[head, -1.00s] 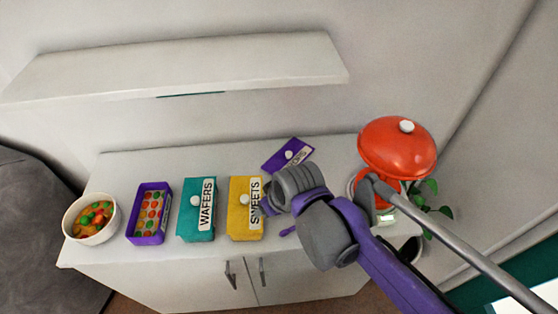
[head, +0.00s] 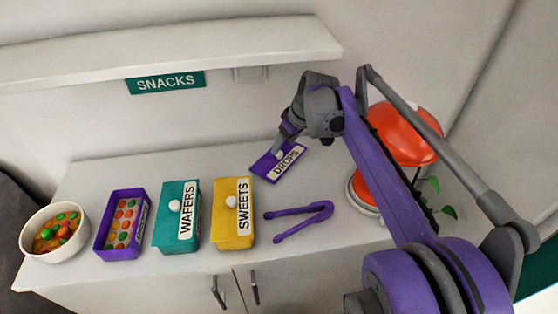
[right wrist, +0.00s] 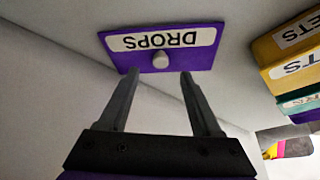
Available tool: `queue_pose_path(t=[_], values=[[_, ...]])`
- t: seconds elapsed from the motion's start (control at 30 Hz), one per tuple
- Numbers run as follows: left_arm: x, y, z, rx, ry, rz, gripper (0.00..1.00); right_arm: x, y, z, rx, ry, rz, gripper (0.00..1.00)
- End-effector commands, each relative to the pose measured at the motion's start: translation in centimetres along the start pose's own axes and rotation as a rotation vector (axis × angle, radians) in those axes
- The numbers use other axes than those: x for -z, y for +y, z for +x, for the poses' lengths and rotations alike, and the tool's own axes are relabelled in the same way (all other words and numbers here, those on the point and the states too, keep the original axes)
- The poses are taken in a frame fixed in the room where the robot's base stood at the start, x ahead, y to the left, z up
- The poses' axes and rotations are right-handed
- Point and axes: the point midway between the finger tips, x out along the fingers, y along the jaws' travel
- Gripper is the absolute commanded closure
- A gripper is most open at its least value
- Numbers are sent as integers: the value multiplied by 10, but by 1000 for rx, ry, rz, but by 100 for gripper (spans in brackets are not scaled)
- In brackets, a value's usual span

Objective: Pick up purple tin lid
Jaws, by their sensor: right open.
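The purple tin lid (head: 268,170) lies flat on the white counter behind the purple tongs, with a white DROPS label and a small pale knob. In the right wrist view the lid (right wrist: 205,55) is just beyond my fingertips, with its knob (right wrist: 160,61) centred between them. My right gripper (head: 284,142) is over the lid, fingers pointing down at it. It is open and empty in the right wrist view (right wrist: 160,77). In the head view its fingers partly cover the knob. The open purple tin (head: 101,238) holds coloured sweets at the left. My left gripper is not in view.
A teal WAFERS tin (head: 164,228) and a yellow SWEETS tin (head: 224,222) stand closed left of the purple tongs (head: 291,211). A bowl of sweets (head: 30,243) is far left. A red domed machine (head: 405,135) stands right, partly behind my arm. A shelf (head: 180,45) hangs above.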

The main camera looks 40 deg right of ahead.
Motion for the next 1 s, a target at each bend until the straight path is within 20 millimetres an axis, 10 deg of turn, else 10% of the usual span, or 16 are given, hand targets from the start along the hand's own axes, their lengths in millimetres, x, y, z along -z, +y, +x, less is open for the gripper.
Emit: queue_pose_path(t=[0.57, 0.9, 1.0], values=[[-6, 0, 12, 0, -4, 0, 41, -4, -1, 48, -1, 0, 0, 35], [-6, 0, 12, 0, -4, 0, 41, -4, -1, 48, -1, 0, 0, 96], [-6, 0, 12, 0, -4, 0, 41, -4, -1, 48, -1, 0, 0, 100]])
